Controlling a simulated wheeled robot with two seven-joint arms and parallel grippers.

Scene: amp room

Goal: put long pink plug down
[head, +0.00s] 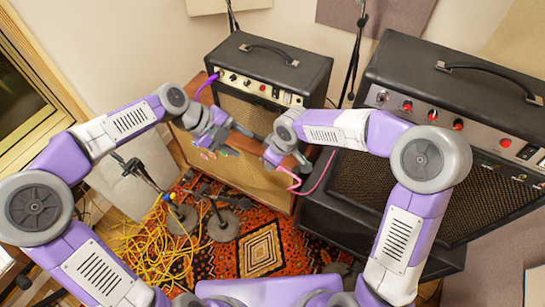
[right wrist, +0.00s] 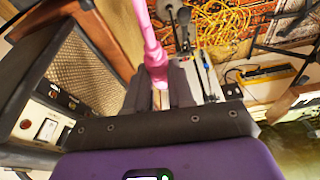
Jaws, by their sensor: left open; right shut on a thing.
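The long pink plug (head: 293,182) hangs below my right gripper (head: 285,160) in the head view, with a pink cable running to the right from it. In the right wrist view the pink plug (right wrist: 152,45) fills the top middle, and its lower end is between the jaws of my right gripper (right wrist: 161,92), which is shut on it. The plug is held in the air in front of the amps. My left gripper (head: 228,138) is open, in front of the smaller amp's cabinet; nothing is seen held in it.
A small black amp (head: 268,68) stands on a wooden cabinet (head: 255,172), with a purple cable (head: 206,86) at its panel. A larger black amp (head: 455,120) stands at the right. Yellow cables (head: 150,250) and microphone stand bases (head: 223,226) lie on the patterned rug (head: 260,250).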

